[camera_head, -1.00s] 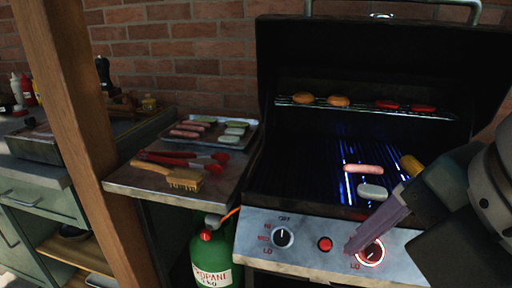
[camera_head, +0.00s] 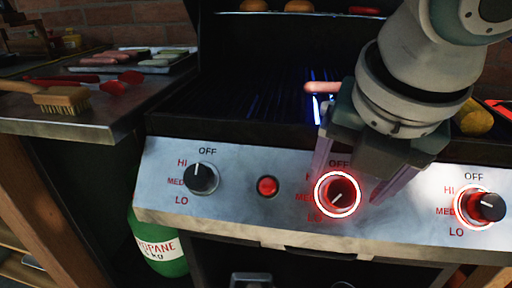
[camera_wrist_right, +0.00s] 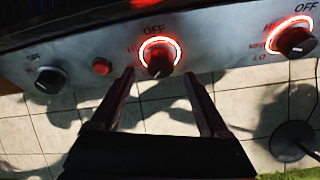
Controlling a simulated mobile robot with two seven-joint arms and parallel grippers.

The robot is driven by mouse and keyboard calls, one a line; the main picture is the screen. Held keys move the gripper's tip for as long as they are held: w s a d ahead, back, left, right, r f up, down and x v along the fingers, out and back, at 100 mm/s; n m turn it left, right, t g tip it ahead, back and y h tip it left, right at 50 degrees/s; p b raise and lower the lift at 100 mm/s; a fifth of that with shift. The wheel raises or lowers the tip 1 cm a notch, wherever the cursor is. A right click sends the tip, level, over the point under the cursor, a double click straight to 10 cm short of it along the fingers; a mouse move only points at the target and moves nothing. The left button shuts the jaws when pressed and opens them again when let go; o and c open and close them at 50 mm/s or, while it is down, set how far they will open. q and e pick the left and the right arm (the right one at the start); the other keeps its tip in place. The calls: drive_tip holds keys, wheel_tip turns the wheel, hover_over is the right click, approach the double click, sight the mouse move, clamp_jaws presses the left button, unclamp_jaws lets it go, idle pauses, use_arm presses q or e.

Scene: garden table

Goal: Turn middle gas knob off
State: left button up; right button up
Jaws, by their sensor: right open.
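The middle gas knob (camera_head: 338,194) is dark, with a glowing red and white ring around it. Its white mark slants toward the lower left, near LO. It also shows in the right wrist view (camera_wrist_right: 159,64), just beyond the fingertips. My right gripper (camera_head: 352,182) comes from above and is open. Its purple-grey fingers are on either side of the knob in the head view. In the wrist view my right gripper (camera_wrist_right: 160,78) has nothing between its fingers; I cannot tell whether they touch the knob. My left gripper is not in view.
The left knob (camera_head: 201,178) points up to OFF and has no glow. A red button (camera_head: 267,186) sits between it and the middle knob. The right knob (camera_head: 487,207) glows red. A sausage (camera_head: 321,87) lies on the grill. A brush (camera_head: 61,99) lies on the side shelf.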

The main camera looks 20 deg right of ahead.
sight(342, 191)
drive_tip(key=shift+b+x, duration=0.4)
drive_tip(key=shift+x, duration=1.2)
drive_tip(key=shift+c, duration=0.4)
drive_tip(key=shift+w, duration=0.1)
clamp_jaws()
